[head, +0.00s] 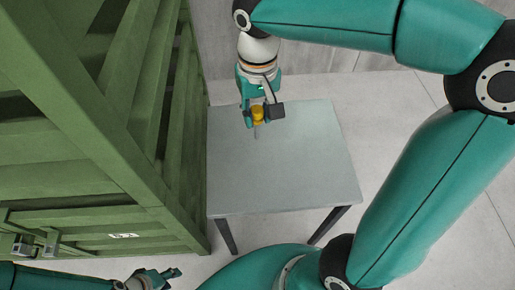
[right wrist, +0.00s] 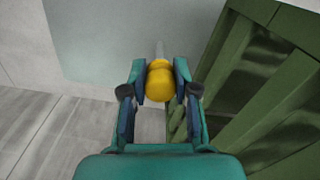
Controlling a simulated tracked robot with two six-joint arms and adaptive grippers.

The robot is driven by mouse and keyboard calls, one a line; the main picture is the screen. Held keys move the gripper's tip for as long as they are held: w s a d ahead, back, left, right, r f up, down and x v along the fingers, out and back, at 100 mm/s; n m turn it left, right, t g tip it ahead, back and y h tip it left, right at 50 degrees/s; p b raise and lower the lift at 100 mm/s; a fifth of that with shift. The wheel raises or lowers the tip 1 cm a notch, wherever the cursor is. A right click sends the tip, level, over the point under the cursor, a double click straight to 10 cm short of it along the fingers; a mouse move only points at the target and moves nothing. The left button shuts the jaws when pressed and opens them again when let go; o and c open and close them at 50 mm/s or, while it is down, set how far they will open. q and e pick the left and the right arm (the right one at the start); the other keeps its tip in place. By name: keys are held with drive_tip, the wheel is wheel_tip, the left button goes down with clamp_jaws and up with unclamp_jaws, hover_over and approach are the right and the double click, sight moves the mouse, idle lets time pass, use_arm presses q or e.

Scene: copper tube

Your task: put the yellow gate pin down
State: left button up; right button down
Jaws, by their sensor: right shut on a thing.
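The yellow gate pin (head: 258,113) has a rounded yellow head and a thin grey shank. My right gripper (head: 257,118) is shut on its yellow head over the back part of the grey table (head: 290,165). In the right wrist view the yellow gate pin (right wrist: 159,82) sits between the two fingers of my right gripper (right wrist: 160,80), with its shank pointing away toward the tabletop. I cannot tell whether the shank touches the table. My left gripper (head: 168,275) is low at the bottom left, away from the table, and its fingers are too small to judge.
A tall green slatted crate (head: 150,190) stands close along the table's left side. It also shows at the right of the right wrist view (right wrist: 265,75). A metal latch (head: 35,243) is on its front. The tabletop is otherwise bare, with free room at its middle and front.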

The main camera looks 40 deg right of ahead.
drive_tip(key=f, duration=0.6)
drive_tip(key=f+b, duration=0.1)
drive_tip(key=f, duration=1)
drive_tip(key=shift+w+a+f+b, duration=0.25)
drive_tip(key=shift+f+b, duration=0.05)
drive_tip(key=shift+f, duration=0.1)
drive_tip(key=c, duration=1.3)
unclamp_jaws()
drive_tip(key=shift+f, duration=0.1)
drive_tip(key=o, duration=0.4)
drive_tip(key=shift+r, duration=0.2)
